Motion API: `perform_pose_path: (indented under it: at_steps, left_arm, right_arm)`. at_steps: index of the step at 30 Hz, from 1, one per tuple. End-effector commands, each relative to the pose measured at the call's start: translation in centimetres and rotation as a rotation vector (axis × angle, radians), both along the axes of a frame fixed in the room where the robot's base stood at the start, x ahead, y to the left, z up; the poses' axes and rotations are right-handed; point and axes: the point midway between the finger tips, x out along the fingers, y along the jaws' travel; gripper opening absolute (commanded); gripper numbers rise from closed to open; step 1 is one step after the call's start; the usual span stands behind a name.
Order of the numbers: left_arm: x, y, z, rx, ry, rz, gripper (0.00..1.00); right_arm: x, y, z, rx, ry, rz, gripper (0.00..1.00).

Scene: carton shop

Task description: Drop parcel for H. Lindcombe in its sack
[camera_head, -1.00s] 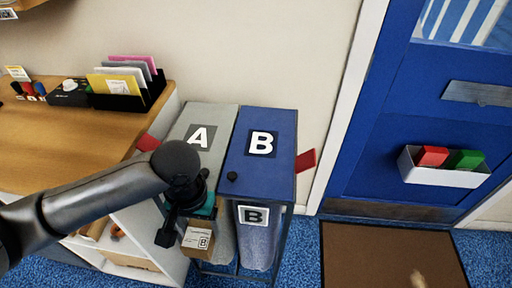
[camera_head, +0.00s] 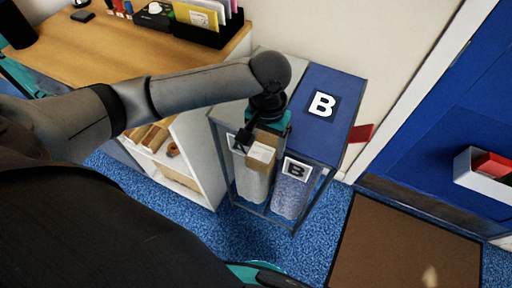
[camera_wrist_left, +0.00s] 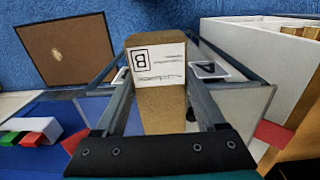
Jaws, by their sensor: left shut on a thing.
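My left gripper (camera_head: 252,132) is shut on a small brown carton parcel (camera_head: 262,158), with a finger on either side in the left wrist view (camera_wrist_left: 160,92). The parcel's white label (camera_wrist_left: 157,65) shows a B; the name is too small to read. The parcel hangs in front of the two-sack stand, near the A sack (camera_head: 252,186) and left of the B label. The B sack (camera_head: 291,197) hangs under a blue lid (camera_head: 318,105) marked B, which looks shut. My arm hides much of the grey A lid. My right gripper is not in view.
A wooden-topped shelf unit (camera_head: 130,48) stands left of the stand, with a black card holder (camera_head: 215,36) on top. Red tabs stick out at the stand's sides. A blue door with a white tray (camera_head: 485,175) and a brown mat (camera_head: 405,245) are at right. Blue carpet lies in front.

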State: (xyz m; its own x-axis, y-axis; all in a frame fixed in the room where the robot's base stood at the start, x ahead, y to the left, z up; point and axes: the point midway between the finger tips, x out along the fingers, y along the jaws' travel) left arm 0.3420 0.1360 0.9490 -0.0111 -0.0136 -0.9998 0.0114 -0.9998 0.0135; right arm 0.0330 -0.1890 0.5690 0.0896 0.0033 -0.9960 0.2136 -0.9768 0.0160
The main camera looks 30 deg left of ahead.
Motion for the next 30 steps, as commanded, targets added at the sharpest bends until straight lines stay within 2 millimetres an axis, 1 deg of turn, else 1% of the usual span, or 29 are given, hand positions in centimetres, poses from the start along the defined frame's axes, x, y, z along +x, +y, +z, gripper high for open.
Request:
perform_pose_path:
  at_steps: [1, 5, 11, 17, 21, 27, 30]
  left_arm:
    - [1.0, -0.4, 1.6, -0.004, -0.002, 0.001, 0.02]
    - [2.9, -1.2, 3.7, -0.007, 0.003, 0.002, 0.02]
    - [6.3, -2.5, 7.4, -0.01, 0.005, 0.002, 0.02]
    - [9.4, -3.9, 11.5, -0.009, 0.005, -0.002, 0.02]
    - [11.4, -4.8, 14.6, -0.005, 0.003, -0.005, 0.02]
    - [13.9, -5.8, 18.5, 0.004, -0.005, -0.009, 0.02]
    - [14.7, -6.1, 19.8, 0.009, -0.007, -0.011, 0.02]
  right_arm:
    - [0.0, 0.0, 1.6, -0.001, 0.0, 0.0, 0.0]
    - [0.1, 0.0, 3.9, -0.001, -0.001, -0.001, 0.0]
    - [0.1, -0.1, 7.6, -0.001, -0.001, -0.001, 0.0]
    - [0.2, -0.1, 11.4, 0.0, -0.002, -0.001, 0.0]
    - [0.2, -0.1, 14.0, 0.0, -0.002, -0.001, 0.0]
    - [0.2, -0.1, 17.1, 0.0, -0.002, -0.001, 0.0]
    - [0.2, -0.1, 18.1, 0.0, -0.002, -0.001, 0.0]
